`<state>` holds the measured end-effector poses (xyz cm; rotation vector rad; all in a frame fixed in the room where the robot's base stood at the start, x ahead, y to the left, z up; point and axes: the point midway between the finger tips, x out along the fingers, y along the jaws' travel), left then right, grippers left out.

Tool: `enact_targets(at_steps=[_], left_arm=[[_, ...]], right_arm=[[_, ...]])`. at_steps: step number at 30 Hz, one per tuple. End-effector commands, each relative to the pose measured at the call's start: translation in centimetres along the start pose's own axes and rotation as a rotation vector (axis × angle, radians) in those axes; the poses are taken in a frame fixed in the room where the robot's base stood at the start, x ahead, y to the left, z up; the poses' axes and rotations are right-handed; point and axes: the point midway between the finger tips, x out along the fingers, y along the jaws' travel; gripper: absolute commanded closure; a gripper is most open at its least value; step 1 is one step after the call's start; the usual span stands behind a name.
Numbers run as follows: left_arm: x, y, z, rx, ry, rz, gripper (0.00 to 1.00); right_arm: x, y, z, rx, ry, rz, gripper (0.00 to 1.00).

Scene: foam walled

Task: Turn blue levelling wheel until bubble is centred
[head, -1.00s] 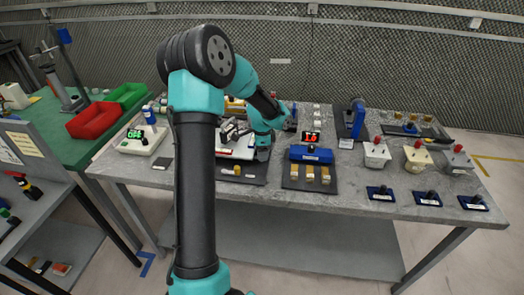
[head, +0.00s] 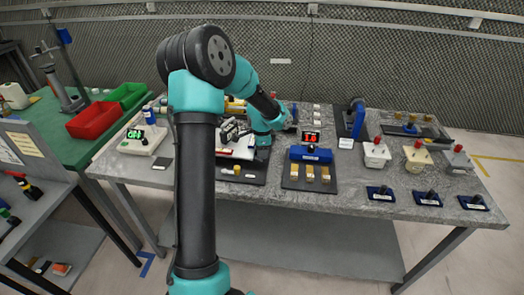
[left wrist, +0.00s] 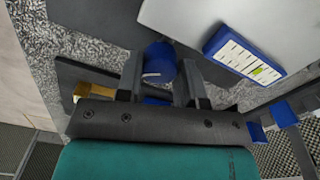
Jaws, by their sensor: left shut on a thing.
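The blue levelling wheel (left wrist: 160,62), with a pale mark line on its face, sits between the two fingers of my left gripper (left wrist: 163,78) in the left wrist view. The fingers are shut on its sides. A blue-framed white level vial (left wrist: 243,52) lies to the right of the wheel, on a pale plate (left wrist: 195,20). A small yellow-green patch on its scale sits toward the lower right end, off the middle. My right gripper is not in view.
A white box with a green display (head: 136,134) stands left on the grey bench (head: 350,185). A blue block with a red display (head: 311,137) stands right of my gripper. White, cream and grey knobbed boxes (head: 376,154) stand farther right.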

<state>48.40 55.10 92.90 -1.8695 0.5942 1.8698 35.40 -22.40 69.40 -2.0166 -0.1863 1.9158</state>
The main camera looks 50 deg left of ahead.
Motion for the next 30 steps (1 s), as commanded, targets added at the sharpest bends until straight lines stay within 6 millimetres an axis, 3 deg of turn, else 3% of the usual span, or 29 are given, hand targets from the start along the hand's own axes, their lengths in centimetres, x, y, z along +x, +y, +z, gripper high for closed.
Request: enact_targets(at_steps=[10,20,21,28,30], left_arm=[[-0.03,-0.05,0.00,-0.208,0.000,0.000,0.89],[-0.04,-0.05,0.00,-0.230,0.000,-0.001,0.89],[-0.04,-0.05,0.00,-0.230,0.000,-0.001,0.63],[-0.03,-0.06,0.00,-0.229,0.000,-0.001,0.41],[-0.03,-0.08,0.02,-0.229,0.000,-0.001,0.40]], right_arm=[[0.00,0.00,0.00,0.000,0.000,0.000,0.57],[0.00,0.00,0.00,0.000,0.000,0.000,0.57],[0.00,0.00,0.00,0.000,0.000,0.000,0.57],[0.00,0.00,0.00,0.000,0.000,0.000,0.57],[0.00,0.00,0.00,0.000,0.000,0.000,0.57]])
